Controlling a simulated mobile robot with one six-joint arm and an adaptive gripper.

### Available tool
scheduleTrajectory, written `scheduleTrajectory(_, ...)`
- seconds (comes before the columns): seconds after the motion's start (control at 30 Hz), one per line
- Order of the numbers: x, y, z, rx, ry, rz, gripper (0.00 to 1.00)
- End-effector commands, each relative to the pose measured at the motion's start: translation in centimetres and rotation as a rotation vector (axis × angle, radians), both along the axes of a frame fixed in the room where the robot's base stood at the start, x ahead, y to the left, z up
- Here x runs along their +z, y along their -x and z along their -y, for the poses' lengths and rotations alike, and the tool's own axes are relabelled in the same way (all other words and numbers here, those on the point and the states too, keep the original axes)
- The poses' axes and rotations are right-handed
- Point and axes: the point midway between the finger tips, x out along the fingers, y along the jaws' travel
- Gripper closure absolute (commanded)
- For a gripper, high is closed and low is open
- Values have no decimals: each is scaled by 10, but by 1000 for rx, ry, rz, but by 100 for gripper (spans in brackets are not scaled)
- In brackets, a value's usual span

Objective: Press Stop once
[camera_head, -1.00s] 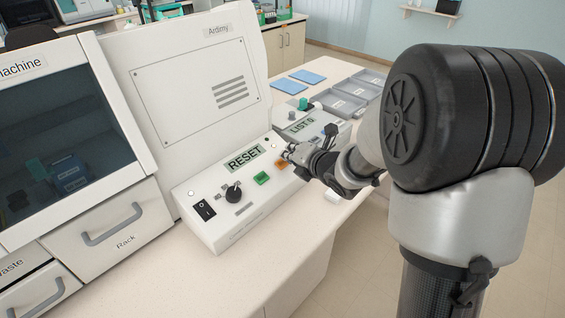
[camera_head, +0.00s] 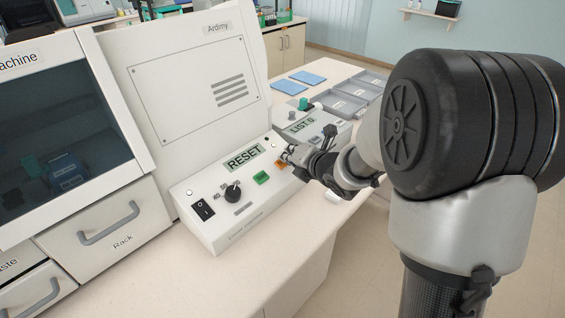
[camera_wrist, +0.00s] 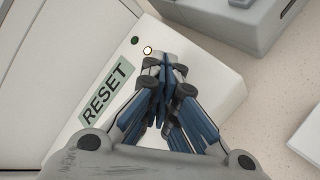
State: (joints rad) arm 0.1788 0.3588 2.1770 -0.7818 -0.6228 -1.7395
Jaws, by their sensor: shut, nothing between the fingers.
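The staining machine's control panel (camera_head: 222,228) is a white sloped box with a display reading RESET (camera_head: 244,157); the display also shows in the wrist view (camera_wrist: 105,90). A green button (camera_head: 262,178) and an orange button (camera_head: 281,164) sit below the display. A black knob (camera_head: 232,192) and a black rocker switch (camera_head: 203,209) are further left. No Stop label is readable. My gripper (camera_head: 285,156) is shut and empty, its tips at the panel's right end, close to the orange button. In the wrist view my gripper (camera_wrist: 163,66) covers the buttons, so contact cannot be told.
A second device with a LIST display (camera_head: 302,125) stands right behind the panel. Grey trays (camera_head: 340,104) and blue mats (camera_head: 290,86) lie beyond it. The Rack drawer (camera_head: 112,228) is closed at left. The counter in front of the panel is clear.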

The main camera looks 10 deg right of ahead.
Motion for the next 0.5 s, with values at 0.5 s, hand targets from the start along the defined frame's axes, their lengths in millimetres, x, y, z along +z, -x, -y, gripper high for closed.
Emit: scheduleTrajectory(0.5,-6,-1,-1,1,0,-1,100)
